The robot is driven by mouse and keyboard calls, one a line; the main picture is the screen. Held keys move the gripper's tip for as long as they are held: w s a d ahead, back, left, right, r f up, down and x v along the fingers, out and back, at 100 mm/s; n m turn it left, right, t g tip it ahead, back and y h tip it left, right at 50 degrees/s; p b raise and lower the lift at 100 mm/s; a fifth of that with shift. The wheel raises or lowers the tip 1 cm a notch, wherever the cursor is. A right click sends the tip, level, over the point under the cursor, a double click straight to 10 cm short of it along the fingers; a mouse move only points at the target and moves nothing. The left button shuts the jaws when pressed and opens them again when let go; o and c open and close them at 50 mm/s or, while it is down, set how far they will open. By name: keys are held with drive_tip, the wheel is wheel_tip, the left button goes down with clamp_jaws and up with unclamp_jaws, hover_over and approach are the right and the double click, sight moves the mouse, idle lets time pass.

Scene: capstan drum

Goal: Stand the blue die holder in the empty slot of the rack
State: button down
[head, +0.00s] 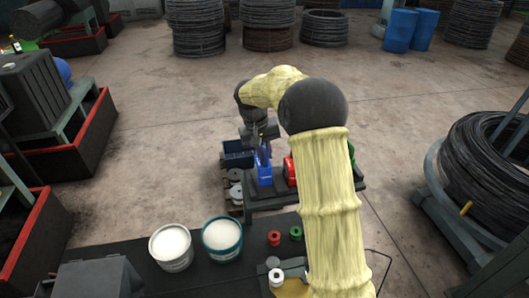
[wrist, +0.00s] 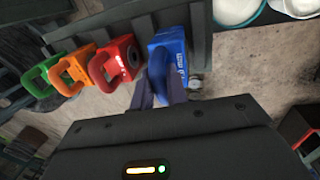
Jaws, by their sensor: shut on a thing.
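The blue die holder (wrist: 170,52) is at the right end of a row of die holders in the wrist view; it also shows in the head view (head: 264,175). My gripper (wrist: 163,88) is shut on its handle. In the head view my gripper (head: 263,142) is above the holder, partly hidden by my arm. The dark rack (wrist: 200,32) carries red (wrist: 118,62), orange (wrist: 72,70) and green (wrist: 38,80) die holders. The blue one is next to the red one, at or just above the rack; I cannot tell whether it is seated. The slot under it is hidden.
A dark blue crate (head: 238,156) and grey discs (head: 236,190) lie left of the rack. Two white-filled buckets (head: 171,247) (head: 222,238) and small red (head: 274,238) and green (head: 296,233) spools stand on the near bench. A large wire coil (head: 490,160) is at right.

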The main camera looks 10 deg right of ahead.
drive_tip(key=shift+f+b, duration=0.75)
drive_tip(key=shift+f, duration=0.4)
idle(0.7)
drive_tip(key=c, duration=1.3)
unclamp_jaws()
drive_tip(key=shift+s, duration=0.1)
drive_tip(key=o, duration=0.5)
drive_tip(key=shift+f, duration=0.1)
drive_tip(key=shift+c, duration=0.2)
drive_tip(key=shift+r+p, duration=0.95)
drive_tip(key=shift+r, duration=2.15)
drive_tip(key=shift+f, duration=0.1)
